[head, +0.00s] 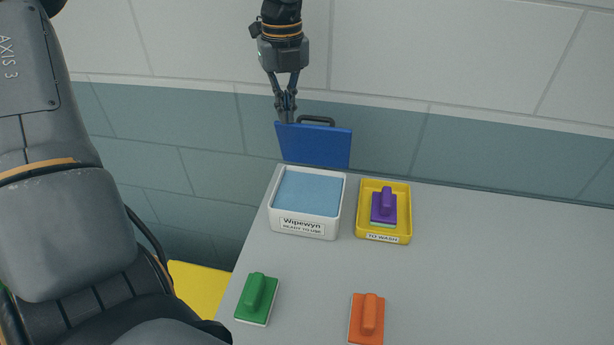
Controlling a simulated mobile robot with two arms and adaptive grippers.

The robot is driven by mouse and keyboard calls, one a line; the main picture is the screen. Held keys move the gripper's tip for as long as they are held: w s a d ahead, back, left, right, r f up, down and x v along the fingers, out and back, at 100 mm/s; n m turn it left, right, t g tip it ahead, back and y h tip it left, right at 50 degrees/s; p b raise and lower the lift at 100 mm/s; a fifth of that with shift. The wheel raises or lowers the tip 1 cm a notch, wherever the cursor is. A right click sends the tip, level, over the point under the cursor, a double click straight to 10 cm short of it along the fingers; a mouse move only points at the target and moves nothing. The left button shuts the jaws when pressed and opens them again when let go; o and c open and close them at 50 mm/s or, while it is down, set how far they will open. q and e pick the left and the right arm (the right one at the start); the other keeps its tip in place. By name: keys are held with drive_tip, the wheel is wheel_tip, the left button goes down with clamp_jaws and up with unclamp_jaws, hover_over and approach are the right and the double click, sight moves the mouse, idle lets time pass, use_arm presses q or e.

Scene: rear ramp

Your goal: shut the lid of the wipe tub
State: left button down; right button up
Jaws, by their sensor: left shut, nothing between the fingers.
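The wipe tub (306,230) is a white box labelled "Wipewyn READY TO USE", standing at the back left of the grey table. Light blue wipes (307,193) show inside its open top. Its blue lid (318,147) stands raised at the tub's back edge, with a dark handle (317,121) on its upper edge. My left gripper (286,118) is shut and empty, pointing down at the lid's upper left corner. Its fingertips are at or just behind the lid's top edge; I cannot tell if they touch it. My right gripper is not in view.
A yellow tray (404,228) labelled "TO WASH" stands right of the tub and holds a purple scrubber (383,208). A green scrubber (256,298) and an orange scrubber (367,320) lie nearer on the table (480,265). The table's right side is clear. A tiled wall rises behind.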

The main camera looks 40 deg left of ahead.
use_arm(q)
drive_tip(key=shift+s+d+r+p, duration=0.15)
drive_tip(key=shift+r+p, duration=0.45)
drive_tip(key=shift+r, duration=0.85)
drive_tip(key=shift+r+p, duration=0.8)
drive_tip(key=shift+r, duration=0.6)
